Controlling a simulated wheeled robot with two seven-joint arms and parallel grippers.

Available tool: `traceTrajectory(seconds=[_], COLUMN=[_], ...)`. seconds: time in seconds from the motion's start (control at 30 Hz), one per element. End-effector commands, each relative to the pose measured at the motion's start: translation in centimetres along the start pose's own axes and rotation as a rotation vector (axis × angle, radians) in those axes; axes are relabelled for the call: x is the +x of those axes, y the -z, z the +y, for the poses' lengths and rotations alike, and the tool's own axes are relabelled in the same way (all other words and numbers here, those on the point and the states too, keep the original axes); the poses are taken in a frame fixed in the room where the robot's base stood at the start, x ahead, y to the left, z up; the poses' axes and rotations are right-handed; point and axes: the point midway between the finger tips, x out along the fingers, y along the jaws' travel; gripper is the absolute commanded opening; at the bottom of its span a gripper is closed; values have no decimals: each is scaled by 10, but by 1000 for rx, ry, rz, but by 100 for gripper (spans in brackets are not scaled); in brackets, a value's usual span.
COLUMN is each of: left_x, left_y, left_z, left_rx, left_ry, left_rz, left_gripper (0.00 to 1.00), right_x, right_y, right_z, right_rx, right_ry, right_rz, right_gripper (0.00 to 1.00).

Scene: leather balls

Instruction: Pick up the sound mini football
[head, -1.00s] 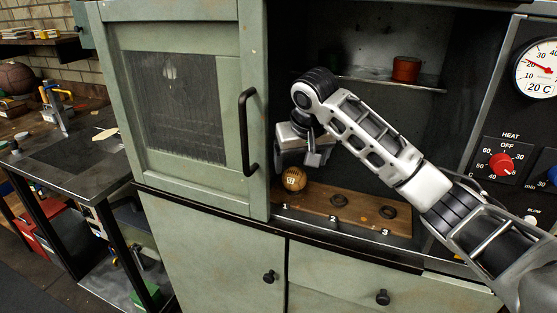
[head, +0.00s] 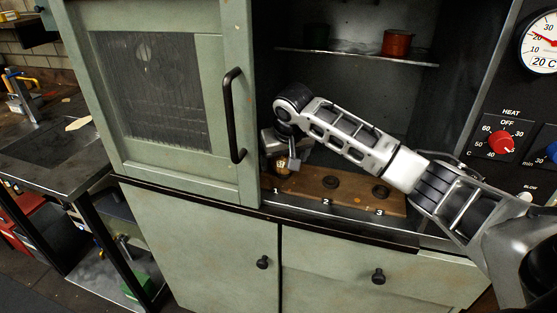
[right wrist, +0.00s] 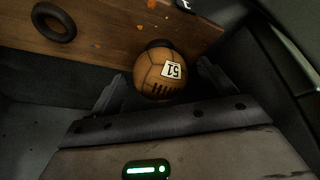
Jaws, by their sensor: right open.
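The mini football (head: 283,163) is a small brown leather ball on the wooden board (head: 312,183) by the mark 1, inside the cabinet. My left gripper is not in view.
The board's places 2 (head: 330,181) and 3 (head: 380,191) hold empty dark rings. The green cabinet door (head: 216,55) is close on the left of my right gripper. A shelf (head: 350,58) with a red tin (head: 397,43) is above. A control panel (head: 510,120) is on the right.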

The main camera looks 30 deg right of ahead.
Motion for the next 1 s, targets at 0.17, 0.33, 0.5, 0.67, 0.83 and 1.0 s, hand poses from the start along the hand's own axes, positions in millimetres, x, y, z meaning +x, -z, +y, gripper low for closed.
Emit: traceTrajectory(seconds=[0.17,0.33,0.5,0.67,0.83,1.0], left_x=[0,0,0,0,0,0], left_y=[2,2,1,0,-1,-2], left_z=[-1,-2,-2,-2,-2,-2], left_rx=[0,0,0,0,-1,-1], left_ry=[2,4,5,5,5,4], left_rz=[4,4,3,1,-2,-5], left_gripper=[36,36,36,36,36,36], right_x=[13,13,13,12,11,-5], right_y=[-4,-4,-4,-3,-2,6], right_z=[4,4,4,4,4,1], right_rx=[5,5,4,5,5,1], right_ry=[-2,-2,-2,-2,-1,3], right_rz=[0,0,1,2,3,6], right_gripper=[82,82,43,33,33,33])
